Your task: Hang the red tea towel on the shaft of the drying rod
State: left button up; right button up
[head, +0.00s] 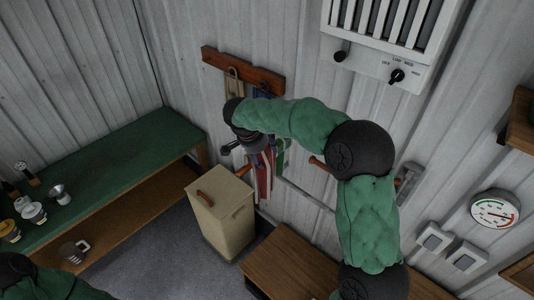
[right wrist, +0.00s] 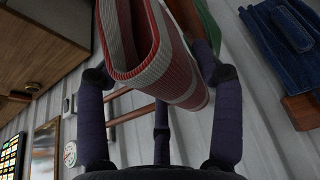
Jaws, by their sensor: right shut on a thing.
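The red tea towel (head: 262,180), striped red, white and grey, hangs down from my right gripper (head: 253,143) near the wall in the head view. In the right wrist view the folded towel (right wrist: 182,62) lies between the fingers of my right gripper (right wrist: 157,75), which is shut on it. Reddish-brown rods (right wrist: 132,114) stick out from the wall behind the towel; a wooden rod end (head: 317,161) shows right of the towel in the head view. My arm covers much of that area, so I cannot tell whether towel and rod touch. My left gripper is out of view.
A beige bin (head: 222,215) with a wooden handle stands below the towel. A wooden peg rail (head: 242,71) holds hanging things above. A green-topped bench (head: 110,165) with cups is at left, a wooden table (head: 300,265) at lower right, a heater (head: 390,40) high on the wall.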

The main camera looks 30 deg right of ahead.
jog(key=shift+w+a+r+p, duration=0.1)
jog(key=shift+w+a+p, duration=0.15)
jog(key=shift+w+p, duration=0.4)
jog(key=shift+w+a+p, duration=0.2)
jog(key=shift+w+p, duration=0.35)
jog(key=shift+w, duration=0.2)
notch_tip(320, 180, down, 8)
jog(key=b, duration=0.7)
jog(key=shift+r+b, duration=0.25)
jog(key=shift+b, duration=0.15)
jog(key=o, duration=1.7)
